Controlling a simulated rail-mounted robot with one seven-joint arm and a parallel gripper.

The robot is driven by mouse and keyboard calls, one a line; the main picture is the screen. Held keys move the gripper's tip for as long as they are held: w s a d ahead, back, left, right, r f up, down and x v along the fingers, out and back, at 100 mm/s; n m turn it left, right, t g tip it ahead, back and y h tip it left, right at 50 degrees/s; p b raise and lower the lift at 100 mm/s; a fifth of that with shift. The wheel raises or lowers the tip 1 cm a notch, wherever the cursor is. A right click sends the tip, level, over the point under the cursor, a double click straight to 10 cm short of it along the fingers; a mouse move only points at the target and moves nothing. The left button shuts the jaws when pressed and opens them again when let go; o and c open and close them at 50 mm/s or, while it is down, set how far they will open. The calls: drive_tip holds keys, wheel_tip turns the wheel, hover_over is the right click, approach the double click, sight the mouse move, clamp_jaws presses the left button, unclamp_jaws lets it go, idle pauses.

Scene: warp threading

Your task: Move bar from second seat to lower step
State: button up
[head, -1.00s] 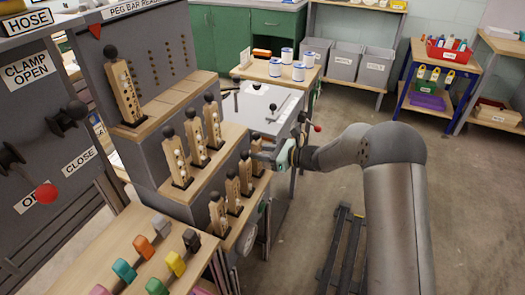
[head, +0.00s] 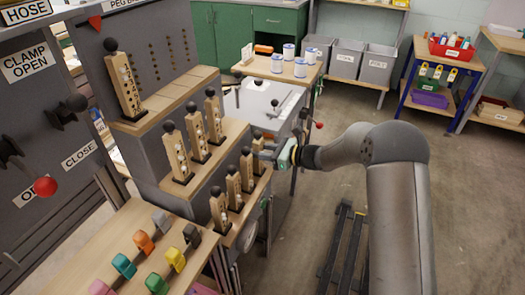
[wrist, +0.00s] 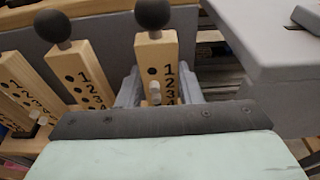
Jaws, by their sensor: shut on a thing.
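My gripper (head: 266,154) is shut on a wooden peg bar (head: 258,147) with a black ball on top. This bar is at the far end of the row on the lower step (head: 236,236). In the wrist view the bar (wrist: 157,62) stands upright between my fingers, showing printed numbers, dark holes and a pale peg. Its foot is hidden, so I cannot tell whether it is seated or slightly raised. Three more bars stand on the lower step, the closest in its row (head: 247,172) beside the held one. Three bars (head: 196,136) stand on the middle step.
One bar (head: 124,86) stands on the top step. Coloured blocks (head: 145,243) lie on the wooden shelf in front. A grey-topped cabinet (head: 255,100) stands close behind the held bar.

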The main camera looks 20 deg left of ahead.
drive_tip(key=o, duration=1)
drive_tip(key=shift+o, duration=0.2)
drive_tip(key=v, duration=1.7)
drive_tip(key=s+d+r+n+g+h+p, duration=0.25)
drive_tip(key=s+r+n+p, duration=0.2)
drive_tip(key=s, duration=0.35)
drive_tip(key=s+d+r+n+g+h+p, duration=0.1)
drive_tip(key=s+d+r+n+h+p, duration=0.2)
drive_tip(key=s+r+n, duration=0.4)
drive_tip(key=s+d+r+n+t+h+p, duration=0.1)
drive_tip(key=s+d+r+n+h+p, duration=0.1)
drive_tip(key=s+d, duration=0.5)
drive_tip(key=s+d+r+n+t+h+p, duration=0.1)
drive_tip(key=s+d+r+n+h+p, duration=0.2)
drive_tip(key=s+d+n+h, duration=0.3)
drive_tip(key=s+d+h, duration=0.1)
drive_tip(key=s+h, duration=0.1)
drive_tip(key=s, duration=0.3)
drive_tip(key=shift+r+p, duration=0.35)
drive_tip(key=shift+p, duration=0.05)
